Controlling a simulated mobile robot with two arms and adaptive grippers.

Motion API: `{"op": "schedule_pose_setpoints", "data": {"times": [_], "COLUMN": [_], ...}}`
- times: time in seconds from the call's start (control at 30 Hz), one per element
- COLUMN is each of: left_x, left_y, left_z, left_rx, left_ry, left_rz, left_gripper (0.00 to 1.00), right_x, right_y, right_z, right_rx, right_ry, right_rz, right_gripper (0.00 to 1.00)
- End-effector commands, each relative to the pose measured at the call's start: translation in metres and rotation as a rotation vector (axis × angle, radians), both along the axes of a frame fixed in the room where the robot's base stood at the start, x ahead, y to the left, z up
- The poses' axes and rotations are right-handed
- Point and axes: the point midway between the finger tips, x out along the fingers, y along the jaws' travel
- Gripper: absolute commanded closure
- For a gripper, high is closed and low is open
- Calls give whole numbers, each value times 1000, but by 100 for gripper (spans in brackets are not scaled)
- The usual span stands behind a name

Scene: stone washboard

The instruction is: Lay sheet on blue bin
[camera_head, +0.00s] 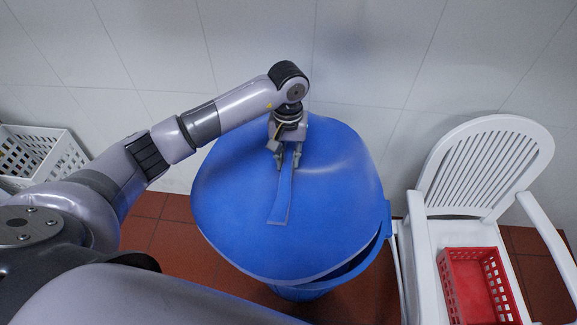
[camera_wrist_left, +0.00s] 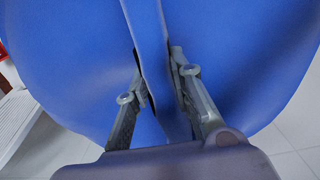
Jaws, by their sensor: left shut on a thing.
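The blue sheet (camera_head: 335,185) is a broad, rounded, smooth piece lying over the top of the blue bin (camera_head: 308,290). It covers most of the bin's mouth. At its lower right, a dark gap and the bin's rim show beneath its edge. My left gripper (camera_head: 286,164) points down at the upper middle of the sheet and is shut on a narrow raised blue strip of it. In the left wrist view, the two fingers (camera_wrist_left: 160,86) stand on either side of this strip, with the sheet (camera_wrist_left: 250,55) spreading out on both sides. My right gripper is not in view.
A white slatted chair (camera_head: 480,165) stands close to the bin's right side, with a red basket (camera_head: 475,285) on its seat. A white perforated basket (camera_head: 40,155) is at the left. A tiled wall (camera_head: 370,50) is behind the bin. Red-brown floor tiles (camera_head: 165,240) show around it.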

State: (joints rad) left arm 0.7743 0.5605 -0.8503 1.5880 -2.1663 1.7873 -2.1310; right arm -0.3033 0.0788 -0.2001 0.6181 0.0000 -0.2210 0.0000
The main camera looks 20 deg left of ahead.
Motion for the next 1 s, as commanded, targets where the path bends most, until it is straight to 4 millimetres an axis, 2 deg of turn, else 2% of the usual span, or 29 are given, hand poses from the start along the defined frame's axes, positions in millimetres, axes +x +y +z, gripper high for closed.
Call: {"op": "schedule_pose_setpoints", "data": {"times": [0.27, 0.57, 0.93, 0.97, 1.0], "left_x": [1, 1, 2, 0, 0], "left_y": [-1, -1, 0, 0, 0], "left_z": [-17, -53, -58, -60, -59], "left_rx": [-3, -3, -2, 0, 0], "left_ry": [-2, -2, -5, -1, -1], "left_rz": [0, 0, -1, -1, -1], "left_gripper": [100, 100, 100, 78, 75], "right_x": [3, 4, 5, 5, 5], "right_y": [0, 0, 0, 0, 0], "right_z": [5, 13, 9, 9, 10], "right_rx": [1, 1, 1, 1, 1], "right_ry": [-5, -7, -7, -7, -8], "right_rz": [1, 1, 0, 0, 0], "right_gripper": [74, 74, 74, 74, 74]}}
